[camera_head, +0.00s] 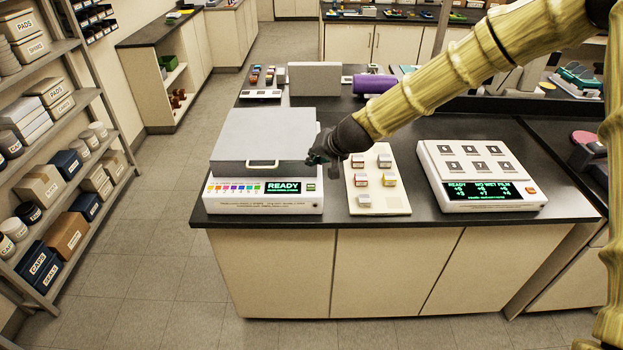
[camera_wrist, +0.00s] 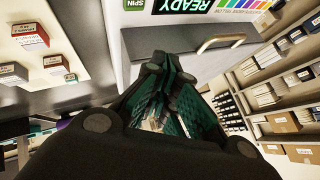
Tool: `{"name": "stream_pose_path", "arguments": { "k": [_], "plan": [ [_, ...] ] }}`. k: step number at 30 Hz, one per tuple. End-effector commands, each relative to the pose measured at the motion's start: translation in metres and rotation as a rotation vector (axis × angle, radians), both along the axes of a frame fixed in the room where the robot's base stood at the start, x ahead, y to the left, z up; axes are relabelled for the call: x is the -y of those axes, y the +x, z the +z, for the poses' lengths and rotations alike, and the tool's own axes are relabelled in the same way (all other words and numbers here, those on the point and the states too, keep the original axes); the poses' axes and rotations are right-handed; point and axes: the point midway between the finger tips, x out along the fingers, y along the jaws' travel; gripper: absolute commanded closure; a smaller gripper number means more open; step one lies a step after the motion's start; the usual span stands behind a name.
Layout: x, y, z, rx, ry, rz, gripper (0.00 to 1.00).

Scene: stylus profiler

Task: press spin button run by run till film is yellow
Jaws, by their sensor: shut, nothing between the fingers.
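The white machine (camera_head: 265,205) at the counter's left has a grey lid (camera_head: 262,130) with a pale handle. Its front carries a row of colour swatches (camera_head: 233,188) and a green-lit READY display (camera_head: 283,187). A small green button (camera_head: 310,187) sits right of the display. The wrist view shows the green label SPIN (camera_wrist: 133,4) beside the upside-down READY display. My gripper (camera_head: 318,158) is shut and empty, above and slightly behind the button, by the lid's right front corner. It fills the middle of the wrist view (camera_wrist: 178,68). No film surface is visible.
A cream tray (camera_head: 392,206) with several small labelled blocks lies right of the machine. Further right, a second white unit (camera_head: 510,206) has numbered pads and a display reading READY, NO WET FILM. A purple roll (camera_head: 374,84) lies behind. Shelves (camera_head: 75,125) stand left across the floor.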

Motion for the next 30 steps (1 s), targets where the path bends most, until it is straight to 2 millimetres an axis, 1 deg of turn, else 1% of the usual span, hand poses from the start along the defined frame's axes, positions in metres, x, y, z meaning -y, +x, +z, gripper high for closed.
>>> {"name": "stream_pose_path", "arguments": {
  "k": [1, 4, 16, 23, 30],
  "plan": [
    [0.0, 0.003, 0.009, 0.006, 0.007, -0.002, 1.0],
    [0.002, 0.006, 0.017, 0.011, 0.013, -0.006, 1.0],
    [0.007, 0.006, 0.016, 0.013, 0.014, -0.012, 1.0],
    [0.005, 0.006, 0.006, 0.012, 0.014, -0.01, 1.0],
    [0.004, 0.006, -0.018, 0.011, 0.014, -0.008, 1.0]
  ]
}}
